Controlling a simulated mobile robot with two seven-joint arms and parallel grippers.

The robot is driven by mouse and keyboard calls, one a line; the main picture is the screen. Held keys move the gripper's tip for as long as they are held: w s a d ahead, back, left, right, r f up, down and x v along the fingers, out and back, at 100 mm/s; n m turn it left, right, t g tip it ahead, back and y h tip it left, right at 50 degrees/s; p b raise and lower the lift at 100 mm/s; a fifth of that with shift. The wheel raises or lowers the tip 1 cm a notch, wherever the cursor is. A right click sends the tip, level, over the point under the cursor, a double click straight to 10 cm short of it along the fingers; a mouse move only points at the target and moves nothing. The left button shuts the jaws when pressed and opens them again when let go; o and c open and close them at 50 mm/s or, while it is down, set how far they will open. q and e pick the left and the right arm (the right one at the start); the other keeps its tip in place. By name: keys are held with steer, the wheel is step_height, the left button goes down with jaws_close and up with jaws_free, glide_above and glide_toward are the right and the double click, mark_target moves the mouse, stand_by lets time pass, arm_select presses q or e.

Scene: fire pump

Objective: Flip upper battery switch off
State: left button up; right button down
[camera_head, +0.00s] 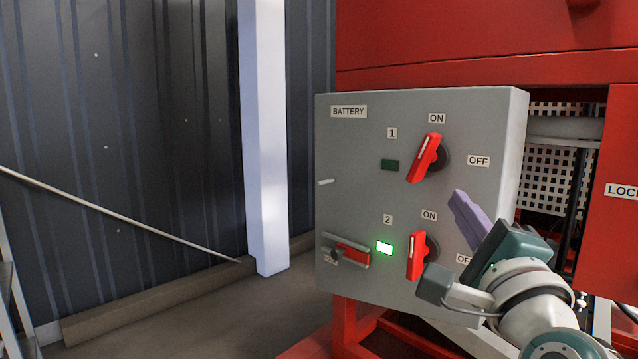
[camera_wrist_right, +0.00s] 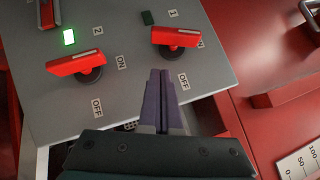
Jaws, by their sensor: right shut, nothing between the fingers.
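The grey battery box (camera_head: 350,190) carries two red rotary switches. The upper switch (camera_head: 424,158), marked 1, has its handle's upper end near ON, leaning a little right; its small lamp (camera_head: 390,165) is dark. It also shows in the right wrist view (camera_wrist_right: 175,37). The lower switch (camera_head: 416,256), marked 2, stands nearly upright towards ON, beside a lit green lamp (camera_head: 385,248). My right gripper (camera_head: 458,199) is shut and empty, below and right of the upper switch. In the right wrist view its purple fingertips (camera_wrist_right: 160,76) are close to that switch's knob; contact is unclear. My left gripper is out of view.
A third red handle (camera_head: 351,253) sits at the box's lower left. Red machine housing (camera_head: 480,45) rises behind and above the box. A white post (camera_head: 265,140) and dark corrugated wall (camera_head: 120,130) stand to the left.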

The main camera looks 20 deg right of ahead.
mark_target(424, 173)
steer(key=shift+w+a+r, duration=0.1)
steer(key=shift+w+r, duration=0.2)
steer(key=shift+w, duration=0.5)
steer(key=shift+w+a+r, duration=0.15)
steer(key=shift+w+r, duration=0.2)
steer(key=shift+w, duration=0.45)
steer(key=shift+w+a+r, duration=0.1)
steer(key=shift+w+r, duration=0.2)
steer(key=shift+w, duration=0.5)
